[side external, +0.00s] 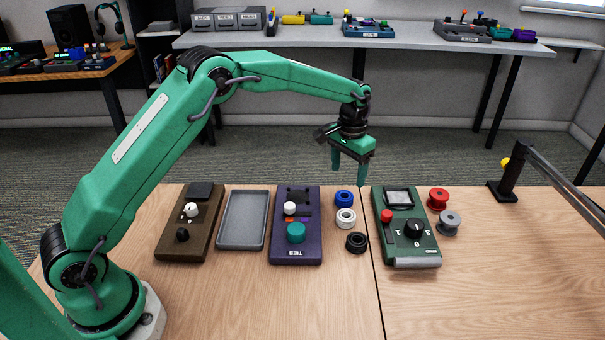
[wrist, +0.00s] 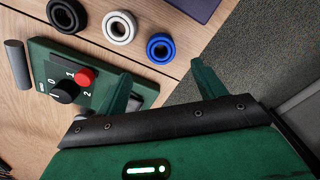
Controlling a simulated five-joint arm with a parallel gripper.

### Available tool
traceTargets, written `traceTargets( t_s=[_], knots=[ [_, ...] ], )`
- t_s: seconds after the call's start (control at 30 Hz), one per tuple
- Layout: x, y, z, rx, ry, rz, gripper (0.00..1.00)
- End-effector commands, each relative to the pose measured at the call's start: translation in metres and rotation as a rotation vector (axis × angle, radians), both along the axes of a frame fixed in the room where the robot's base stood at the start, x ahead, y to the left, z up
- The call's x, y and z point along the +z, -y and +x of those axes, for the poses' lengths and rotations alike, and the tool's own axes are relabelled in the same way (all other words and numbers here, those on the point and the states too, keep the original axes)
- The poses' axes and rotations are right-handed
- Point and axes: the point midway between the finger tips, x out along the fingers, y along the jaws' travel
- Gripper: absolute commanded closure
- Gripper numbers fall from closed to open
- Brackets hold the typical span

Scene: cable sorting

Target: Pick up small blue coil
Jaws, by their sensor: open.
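The small blue coil (side external: 344,198) lies on the table at the top of a short column of coils, between the purple device and the green device. It also shows in the wrist view (wrist: 160,47), a dark-centred blue ring beyond my fingertips. The white coil (side external: 346,218) and the black coil (side external: 357,242) lie in front of it. My gripper (side external: 349,175) is open and empty, its two green fingers pointing down, above the far edge of the table near the blue coil. In the wrist view my fingers (wrist: 160,78) are apart with nothing between them.
A purple device (side external: 296,250) stands left of the coils and a green device (side external: 412,258) right of them. Red (side external: 438,198) and grey (side external: 449,222) spools lie further right. A grey tray (side external: 242,243) and brown device (side external: 190,222) are left. The front table is clear.

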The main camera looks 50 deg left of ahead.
Motion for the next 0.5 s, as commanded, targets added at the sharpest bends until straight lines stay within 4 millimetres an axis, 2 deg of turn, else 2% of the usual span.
traceTargets(
  t_s=[0.27,0.5],
  knots=[
    [-0.006,0.001,0.001,-0.001,-0.003,0.0,0.31],
    [-0.024,0.0,0.001,0.0,-0.005,0.0,0.31]
  ],
)
